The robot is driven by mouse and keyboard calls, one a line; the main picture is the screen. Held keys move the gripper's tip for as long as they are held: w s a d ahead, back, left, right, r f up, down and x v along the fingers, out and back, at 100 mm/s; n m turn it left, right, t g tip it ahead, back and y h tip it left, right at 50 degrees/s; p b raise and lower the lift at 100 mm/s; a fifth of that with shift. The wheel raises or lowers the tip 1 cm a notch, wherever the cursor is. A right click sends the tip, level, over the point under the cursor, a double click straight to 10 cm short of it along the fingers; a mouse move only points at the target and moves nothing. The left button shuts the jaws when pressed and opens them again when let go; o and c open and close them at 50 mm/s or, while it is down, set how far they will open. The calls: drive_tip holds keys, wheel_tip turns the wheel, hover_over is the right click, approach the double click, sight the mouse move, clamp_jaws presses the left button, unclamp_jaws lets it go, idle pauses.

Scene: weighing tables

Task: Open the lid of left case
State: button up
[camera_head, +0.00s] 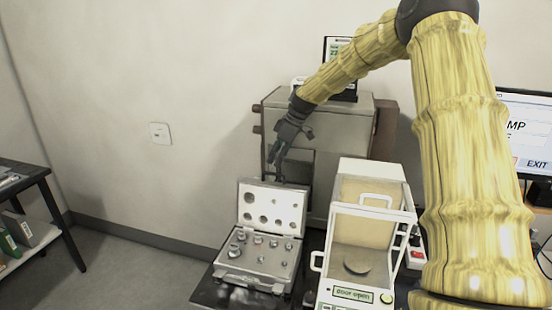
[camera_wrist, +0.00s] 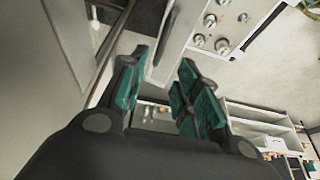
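The left case (camera_head: 246,274) is a silver box on the dark table. Its lid (camera_head: 262,212) stands raised at the back, showing a light inner face with round recesses. Several metal weights (camera_head: 257,240) stand in its base. They also show at the top of the wrist view (camera_wrist: 222,42), tilted. My gripper (camera_head: 280,168) hangs just behind and above the lid's top edge, pointing down. In the wrist view its teal-padded fingers (camera_wrist: 163,82) are apart with nothing held between them. Whether a finger touches the lid is unclear.
A white balance (camera_head: 345,222) with clear panels stands right of the case, its display reading "door open". A grey cabinet (camera_head: 340,120) is behind my gripper. A monitor (camera_head: 527,135) is at far right. A dark shelf table (camera_head: 40,195) is at far left, with free floor between.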

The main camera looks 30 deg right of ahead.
drive_tip(key=p+v, duration=0.3)
drive_tip(key=v, duration=0.3)
drive_tip(key=shift+r+p, duration=0.25)
drive_tip(key=shift+p, duration=0.15)
idle(0.3)
drive_tip(key=shift+s, duration=0.15)
idle(0.3)
drive_tip(key=shift+d, duration=0.1)
drive_tip(key=v, duration=1.2)
drive_tip(key=shift+f, duration=0.1)
idle(0.4)
